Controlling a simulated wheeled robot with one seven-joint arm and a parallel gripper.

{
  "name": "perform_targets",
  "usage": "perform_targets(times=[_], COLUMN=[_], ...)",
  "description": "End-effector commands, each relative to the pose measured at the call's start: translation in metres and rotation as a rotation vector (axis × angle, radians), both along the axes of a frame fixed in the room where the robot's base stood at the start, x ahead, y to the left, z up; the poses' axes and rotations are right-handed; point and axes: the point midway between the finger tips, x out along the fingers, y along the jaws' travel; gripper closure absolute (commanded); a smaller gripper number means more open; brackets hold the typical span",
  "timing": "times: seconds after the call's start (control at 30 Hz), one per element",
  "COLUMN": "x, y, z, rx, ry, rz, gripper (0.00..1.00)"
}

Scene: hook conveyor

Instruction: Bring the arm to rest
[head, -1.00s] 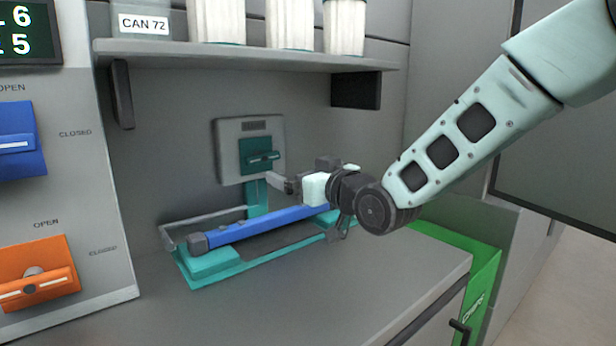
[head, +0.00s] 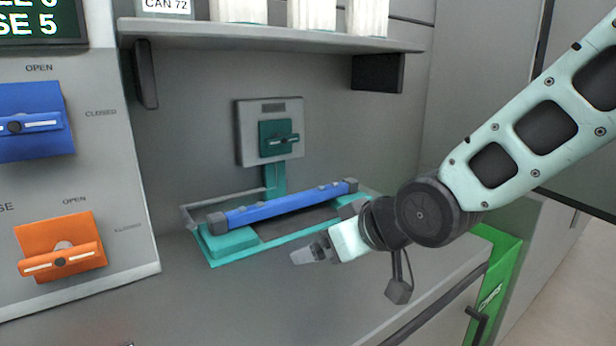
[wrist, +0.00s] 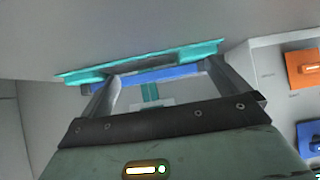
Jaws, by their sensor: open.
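My gripper (head: 308,253) hangs over the counter in front of the teal tray in the head view, its fingers pointing left. In the wrist view the two fingers of my gripper (wrist: 160,88) stand wide apart with nothing between them. Beyond them are the blue bar (wrist: 160,74) and the teal tray (wrist: 205,51). In the head view the blue bar (head: 290,204) lies along the teal tray (head: 225,244), apart from my gripper. My forearm reaches in from the upper right.
A grey box with a teal handle (head: 279,139) stands behind the tray. A shelf (head: 270,38) with white canisters (head: 313,12) is above. Blue (head: 30,122) and orange (head: 60,250) switches are on the left panel. A green bin (head: 490,285) stands right of the counter. The front counter is clear.

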Motion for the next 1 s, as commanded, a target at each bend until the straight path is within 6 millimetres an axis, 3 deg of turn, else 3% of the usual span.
perform_targets(times=[0.03, 0.2, 0.53, 0.6, 0.87, 1.0], x=[-0.029, -0.113, -0.234, -0.234, -0.232, -0.232], y=[-0.006, -0.038, -0.099, -0.099, -0.099, -0.098], z=[-0.013, -0.046, -0.066, -0.043, 0.014, 0.056], rx=[-0.062, -0.248, -0.508, -0.510, -0.507, -0.507], ry=[0.087, 0.353, 0.702, 0.709, 0.706, 0.706], rz=[0.011, 0.025, 0.039, 0.036, 0.035, 0.035], gripper=[0.00, 0.00, 0.00, 0.00, 0.00, 0.00])
